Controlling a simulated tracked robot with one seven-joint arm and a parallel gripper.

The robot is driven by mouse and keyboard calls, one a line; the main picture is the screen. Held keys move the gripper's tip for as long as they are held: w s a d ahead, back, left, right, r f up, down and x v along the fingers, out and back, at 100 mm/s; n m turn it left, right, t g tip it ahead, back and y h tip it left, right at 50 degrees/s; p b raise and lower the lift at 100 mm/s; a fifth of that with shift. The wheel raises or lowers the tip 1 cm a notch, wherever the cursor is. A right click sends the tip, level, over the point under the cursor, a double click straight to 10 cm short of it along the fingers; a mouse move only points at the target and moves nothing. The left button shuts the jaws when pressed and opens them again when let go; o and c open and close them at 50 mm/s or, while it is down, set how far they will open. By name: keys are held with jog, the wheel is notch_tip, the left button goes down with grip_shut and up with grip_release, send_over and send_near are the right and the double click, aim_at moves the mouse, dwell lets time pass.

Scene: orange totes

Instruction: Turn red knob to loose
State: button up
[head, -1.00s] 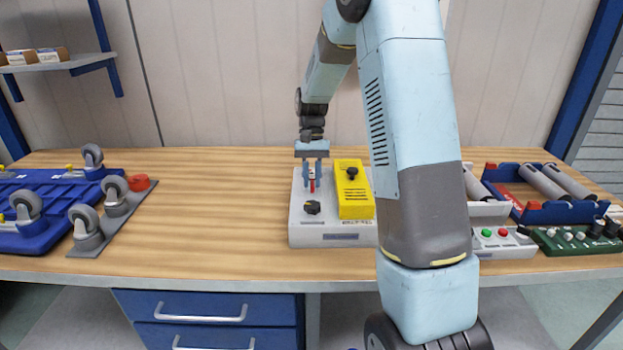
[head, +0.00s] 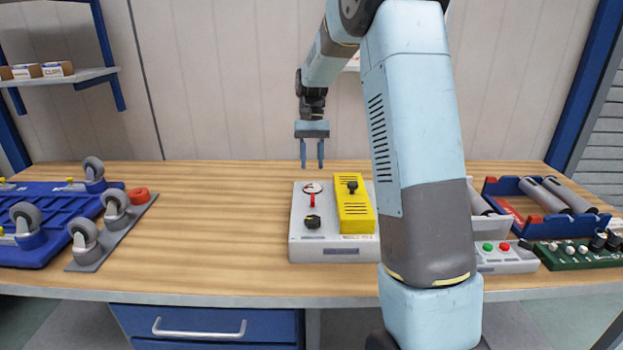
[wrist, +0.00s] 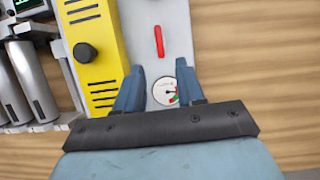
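The red knob (head: 312,201) is a slim red bar on the light grey box (head: 303,243), in line with the box's length. It also shows in the wrist view (wrist: 158,42). Just behind it is a small round dial (head: 312,187) with a needle and red and green marks, also clear in the wrist view (wrist: 169,91). My gripper (head: 312,168) is open and empty, raised above the box's back part. In the wrist view its fingers (wrist: 160,75) stand apart on both sides of the dial, with the red knob past the fingertips.
A black knob (head: 312,222) stands in front of the red one. A yellow slotted cover (head: 354,215) with a black knob is close on the right. Caster wheels (head: 83,233) are at left. Button boxes (head: 505,258) are at right. The wooden bench left of the grey box is clear.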

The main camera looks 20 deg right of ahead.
jog(key=v, duration=0.4)
jog(key=shift+w+r, duration=0.15)
jog(key=shift+r, duration=0.05)
dwell(0.3)
jog(key=s+a+r+n+t, duration=0.1)
jog(key=s+r+t, duration=0.1)
jog(key=s+r, duration=0.45)
jog(key=s+a+r+n+t, duration=0.1)
jog(key=s+r+t, duration=0.2)
jog(key=s, duration=0.7)
jog(key=s+f+t, duration=0.1)
jog(key=s+t, duration=0.1)
jog(key=s, duration=0.6)
jog(key=s+f+n+t+h, duration=0.1)
jog(key=s+t, duration=0.1)
jog(key=s, duration=0.7)
jog(key=shift+s+a+f+t, duration=0.25)
jog(key=shift+f+t, duration=0.1)
jog(key=shift+t, duration=0.05)
